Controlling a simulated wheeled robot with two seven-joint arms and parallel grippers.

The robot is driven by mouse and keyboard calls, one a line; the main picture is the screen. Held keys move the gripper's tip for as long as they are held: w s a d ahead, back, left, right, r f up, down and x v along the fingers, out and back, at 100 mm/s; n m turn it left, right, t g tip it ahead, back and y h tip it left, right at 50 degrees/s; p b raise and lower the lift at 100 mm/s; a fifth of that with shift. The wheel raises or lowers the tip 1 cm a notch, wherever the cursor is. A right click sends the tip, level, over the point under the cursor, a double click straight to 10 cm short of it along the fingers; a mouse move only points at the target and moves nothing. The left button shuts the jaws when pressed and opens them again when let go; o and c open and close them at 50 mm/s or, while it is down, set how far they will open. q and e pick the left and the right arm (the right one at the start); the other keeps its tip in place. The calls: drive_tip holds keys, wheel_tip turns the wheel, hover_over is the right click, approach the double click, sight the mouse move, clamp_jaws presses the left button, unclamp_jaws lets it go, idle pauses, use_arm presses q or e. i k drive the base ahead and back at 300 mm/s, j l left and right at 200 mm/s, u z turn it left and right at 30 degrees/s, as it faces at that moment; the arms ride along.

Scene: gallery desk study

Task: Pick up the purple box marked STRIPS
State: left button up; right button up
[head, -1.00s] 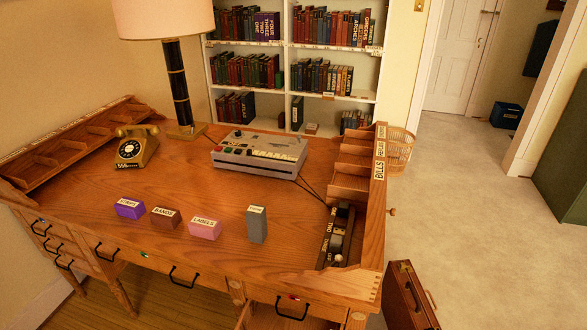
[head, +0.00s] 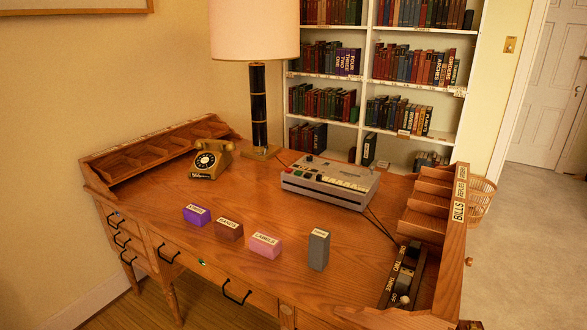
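The purple box (head: 197,215) stands near the front edge of the wooden desk (head: 285,225), at the left end of a row of small boxes. The white label on its top is too small to read surely. It stands apart from the brown box beside it, and nothing covers it. Neither of my grippers shows in the head view.
To its right stand a brown BANDS box (head: 229,229), a pink LABELS box (head: 265,245) and a grey upright box (head: 318,250). Behind are a yellow telephone (head: 209,160), a lamp (head: 259,110) and a grey machine (head: 330,182). Bare desk lies behind the row.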

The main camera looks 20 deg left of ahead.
sight(193, 214)
drive_tip(key=j+z, duration=0.15)
drive_tip(key=z, duration=0.45)
drive_tip(key=j+z, duration=0.25)
drive_tip(key=j, duration=0.25)
drive_tip(key=j+z, duration=0.3)
drive_tip(key=j, duration=0.2)
drive_tip(key=k+j+z, duration=0.25)
drive_tip(key=j, duration=0.2)
drive_tip(key=i, duration=0.1)
